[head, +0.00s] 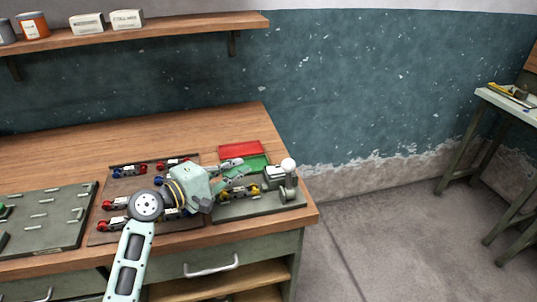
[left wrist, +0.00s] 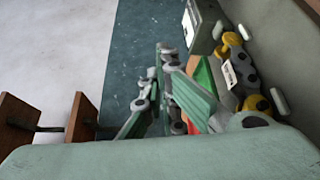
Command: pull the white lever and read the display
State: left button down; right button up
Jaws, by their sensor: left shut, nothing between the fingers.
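The white lever's round knob (head: 289,164) stands at the right end of a grey-green base plate (head: 262,209) near the bench's right edge. My left gripper (head: 243,172) is shut and empty, above the plate and left of the knob, apart from it. Its fingers also show in the left wrist view (left wrist: 168,88). A grey box (head: 273,175) stands beside the lever; a whitish panel that may be the display (left wrist: 190,20) shows in the left wrist view, its reading not legible. A yellow-ended part with a white label (left wrist: 230,74) lies on the plate. My right gripper is not in view.
Red (head: 240,149) and green (head: 256,162) trays lie behind the gripper. A brown board (head: 102,225) with several red- and blue-ended parts lies left, beside a grey-green panel (head: 48,234). The wooden bench (head: 90,150) is clear at the back. A shelf (head: 180,29) hangs above.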

aim_at(288, 177)
pick_arm(q)
jog(key=shift+s+r, duration=0.2)
jog(key=shift+s, duration=0.2)
jog(key=shift+w+d+f, duration=0.1)
jog(key=shift+w+d, duration=0.3)
jog(key=shift+w, duration=0.2)
jog(key=p+x, duration=0.1)
jog(key=x, duration=0.8)
jog(key=shift+p, duration=0.3)
jog(key=s, duration=0.1)
jog(key=s+d+p, duration=0.1)
jog(key=p, duration=0.1)
jog(key=shift+s+d+r, duration=0.25)
jog(key=shift+s+r, duration=0.15)
jog(key=shift+s+d+p, duration=0.15)
jog(key=shift+s+p, duration=0.15)
jog(key=shift+s, duration=0.15)
jog(key=shift+w, duration=0.1)
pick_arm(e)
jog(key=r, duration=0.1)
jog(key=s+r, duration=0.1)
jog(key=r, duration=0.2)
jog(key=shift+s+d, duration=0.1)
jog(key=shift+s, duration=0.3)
pick_arm(q)
jog(key=shift+f, duration=0.1)
jog(key=shift+d, duration=0.1)
